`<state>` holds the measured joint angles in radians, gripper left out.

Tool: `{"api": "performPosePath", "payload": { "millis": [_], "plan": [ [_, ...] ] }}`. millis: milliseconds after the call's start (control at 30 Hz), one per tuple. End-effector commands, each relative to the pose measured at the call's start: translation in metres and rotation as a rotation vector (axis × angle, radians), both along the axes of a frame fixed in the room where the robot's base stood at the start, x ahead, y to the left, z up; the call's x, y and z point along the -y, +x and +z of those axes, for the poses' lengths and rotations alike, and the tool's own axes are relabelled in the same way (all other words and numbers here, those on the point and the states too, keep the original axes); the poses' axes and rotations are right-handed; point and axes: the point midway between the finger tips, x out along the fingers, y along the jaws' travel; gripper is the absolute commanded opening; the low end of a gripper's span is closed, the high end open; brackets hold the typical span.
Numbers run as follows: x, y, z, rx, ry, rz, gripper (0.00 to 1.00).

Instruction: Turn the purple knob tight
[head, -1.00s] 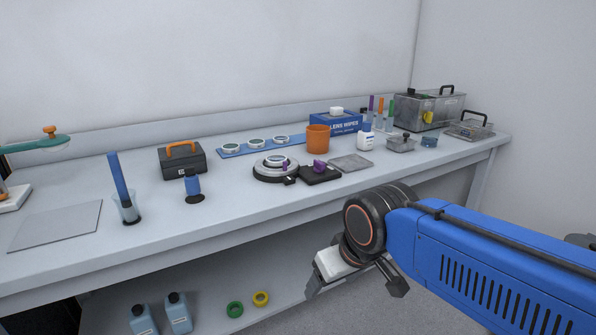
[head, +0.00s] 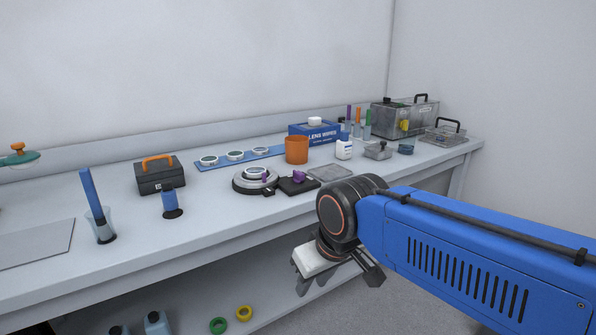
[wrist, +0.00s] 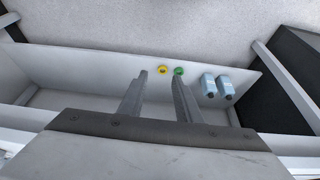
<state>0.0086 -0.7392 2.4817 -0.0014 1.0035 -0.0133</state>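The purple knob (head: 299,176) sits on a small black block (head: 298,187) on the bench, just right of a round black stage with a ring on it (head: 255,180). A smaller purple part (head: 264,176) shows at that stage's edge. My gripper (head: 336,285) hangs in front of the bench edge, below the bench top and away from the knob. In the wrist view its two fingers (wrist: 158,98) stand apart with nothing between them. The knob is not in the wrist view.
An orange cup (head: 297,150) stands behind the knob, and a grey plate (head: 330,173) lies right of it. A blue strip with several rings (head: 236,158) lies behind the stage. Yellow (head: 244,313) and green (head: 218,325) rings and blue bottles (head: 157,322) are on the lower shelf.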

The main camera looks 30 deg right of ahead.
Motion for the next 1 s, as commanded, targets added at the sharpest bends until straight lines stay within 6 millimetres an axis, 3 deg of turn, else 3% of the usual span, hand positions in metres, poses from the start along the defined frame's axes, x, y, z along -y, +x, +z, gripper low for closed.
{"api": "performPosePath", "payload": {
  "millis": [200,500,800,1000],
  "plan": [
    [0.012,0.049,0.070,-0.063,-0.014,-0.002,0.31],
    [0.037,0.120,0.159,-0.160,-0.025,0.003,0.31],
    [0.071,0.189,0.231,-0.256,-0.023,0.010,0.31],
    [0.097,0.232,0.269,-0.319,-0.017,0.017,0.31]
  ]
}}
